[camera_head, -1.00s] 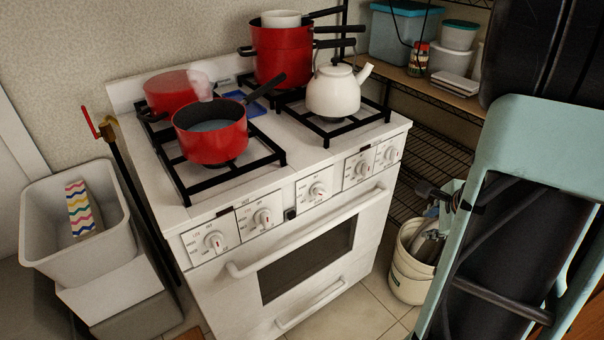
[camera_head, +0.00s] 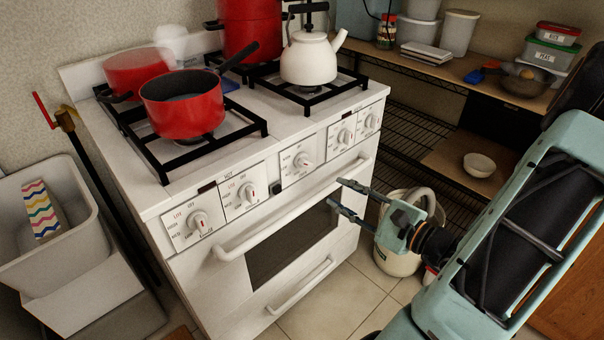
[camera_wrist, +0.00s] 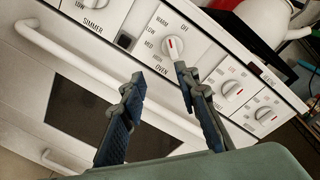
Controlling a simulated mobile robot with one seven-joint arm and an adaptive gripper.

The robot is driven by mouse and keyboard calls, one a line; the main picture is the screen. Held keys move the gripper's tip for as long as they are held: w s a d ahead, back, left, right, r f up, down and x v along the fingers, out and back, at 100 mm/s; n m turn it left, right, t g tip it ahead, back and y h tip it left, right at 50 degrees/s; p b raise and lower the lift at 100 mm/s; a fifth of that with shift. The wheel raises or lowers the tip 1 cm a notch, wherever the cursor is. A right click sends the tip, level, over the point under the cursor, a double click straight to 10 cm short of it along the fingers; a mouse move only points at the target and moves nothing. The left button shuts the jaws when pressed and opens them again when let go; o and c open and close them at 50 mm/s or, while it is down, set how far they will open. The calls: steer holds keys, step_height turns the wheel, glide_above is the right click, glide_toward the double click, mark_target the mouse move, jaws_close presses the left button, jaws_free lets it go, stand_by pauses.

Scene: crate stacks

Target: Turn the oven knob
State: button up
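The white stove (camera_head: 180,190) has a row of white knobs along its front panel. The oven knob (camera_head: 303,162) is the middle one, with a red mark. My gripper (camera_head: 336,193) is open and empty in front of the stove, to the right of and lower than the oven knob. In the wrist view my gripper (camera_wrist: 159,73) has its two fingers apart, with the knob beyond the tips and nearer the right finger. I see no contact.
The oven door handle (camera_head: 290,210) sticks out below the knobs. Red pots (camera_head: 182,104) and a white kettle (camera_head: 309,58) stand on the burners. A white bucket (camera_head: 393,255) is on the floor beside my gripper. Shelves (camera_head: 440,75) are at the right, a grey bin (camera_head: 65,225) at the left.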

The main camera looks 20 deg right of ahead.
mark_target(307, 165)
steer(key=shift+t, duration=0.6)
steer(key=x, duration=0.3)
steer(key=b+x, duration=0.1)
steer(key=x, duration=0.3)
steer(key=r+x, duration=0.1)
steer(key=x, duration=0.2)
steer(key=shift+w+d+r, duration=0.1)
steer(key=shift+w, duration=0.35)
jaws_close()
